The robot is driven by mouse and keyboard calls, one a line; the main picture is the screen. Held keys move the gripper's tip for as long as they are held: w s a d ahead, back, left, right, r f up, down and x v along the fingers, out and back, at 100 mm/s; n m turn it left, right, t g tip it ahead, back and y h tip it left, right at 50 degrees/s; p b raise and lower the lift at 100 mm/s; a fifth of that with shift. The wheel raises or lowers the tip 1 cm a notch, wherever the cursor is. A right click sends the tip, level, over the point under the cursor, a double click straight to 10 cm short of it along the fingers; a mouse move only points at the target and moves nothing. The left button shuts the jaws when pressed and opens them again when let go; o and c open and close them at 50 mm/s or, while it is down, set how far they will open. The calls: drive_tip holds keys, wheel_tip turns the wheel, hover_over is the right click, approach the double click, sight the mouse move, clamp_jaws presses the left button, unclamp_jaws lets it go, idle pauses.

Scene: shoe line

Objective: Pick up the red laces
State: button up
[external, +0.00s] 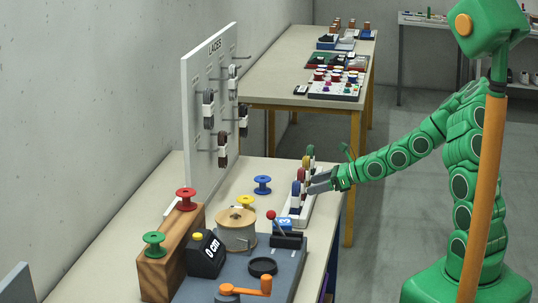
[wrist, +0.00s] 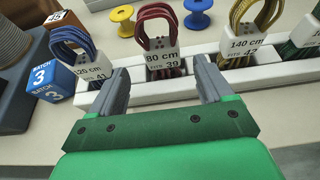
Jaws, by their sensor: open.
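The red laces (wrist: 163,50) are a looped bundle with a white tag reading 80 cm. They stand in a slot of the white rack (wrist: 120,100), between blue laces (wrist: 75,47) on the left and yellow laces (wrist: 247,40) on the right. In the wrist view my gripper (wrist: 160,82) is open, with one finger to each side of the red bundle and in front of it, and nothing between the fingers.
Green laces (wrist: 304,40) stand at the rack's right end. A blue cube (wrist: 47,80) sits left of the rack. Yellow (wrist: 122,20) and blue (wrist: 197,14) spools stand behind it. A lever (external: 278,226) and a wire spool (external: 236,230) are close by on the table.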

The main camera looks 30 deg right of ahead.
sight(301, 187)
drive_tip(key=shift+w+x, duration=0.2)
drive_tip(key=shift+x, duration=2.7)
drive_tip(key=shift+d+r, duration=0.1)
drive_tip(key=shift+d, duration=0.05)
drive_tip(key=c, duration=1)
